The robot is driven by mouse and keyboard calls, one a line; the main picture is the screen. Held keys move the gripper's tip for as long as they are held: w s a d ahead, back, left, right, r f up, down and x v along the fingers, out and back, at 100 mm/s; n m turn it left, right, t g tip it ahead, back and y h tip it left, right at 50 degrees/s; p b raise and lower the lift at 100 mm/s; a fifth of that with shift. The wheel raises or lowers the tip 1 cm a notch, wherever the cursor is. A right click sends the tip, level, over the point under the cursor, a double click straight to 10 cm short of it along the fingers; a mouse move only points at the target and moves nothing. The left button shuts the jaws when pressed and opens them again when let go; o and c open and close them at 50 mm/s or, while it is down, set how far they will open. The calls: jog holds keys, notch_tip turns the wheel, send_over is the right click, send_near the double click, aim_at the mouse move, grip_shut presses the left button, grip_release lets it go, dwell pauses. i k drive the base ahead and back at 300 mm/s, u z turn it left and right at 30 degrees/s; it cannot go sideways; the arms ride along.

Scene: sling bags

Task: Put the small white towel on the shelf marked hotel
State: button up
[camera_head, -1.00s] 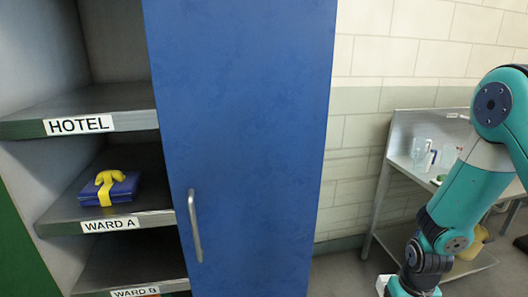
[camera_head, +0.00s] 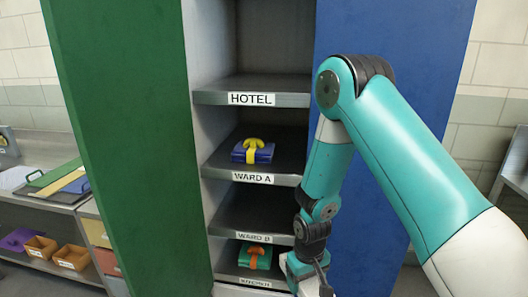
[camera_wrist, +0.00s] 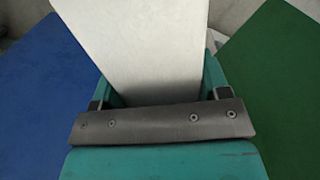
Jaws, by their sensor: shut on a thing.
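The shelf marked HOTEL (camera_head: 295,100) is the upper shelf seen in the open cabinet in the head view, and its visible top is bare. My gripper (camera_head: 312,279) is low in front of the cabinet, right of the lower shelves and well below the HOTEL shelf. It is shut on the small white towel (camera_wrist: 137,45), which shows as a pale flat slab in the wrist view. In the head view only a small pale part of the towel shows by the gripper; the rest is hidden or out of frame.
A blue bundle with a yellow tie (camera_head: 253,152) lies on the WARD A shelf. A green bundle with an orange tie (camera_head: 254,256) lies on the lowest visible shelf. The green door (camera_head: 125,130) stands open at left, the blue door (camera_head: 400,60) at right.

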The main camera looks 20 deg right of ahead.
aim_at(254, 85)
jog(key=u, duration=0.05)
jog(key=i, duration=0.95)
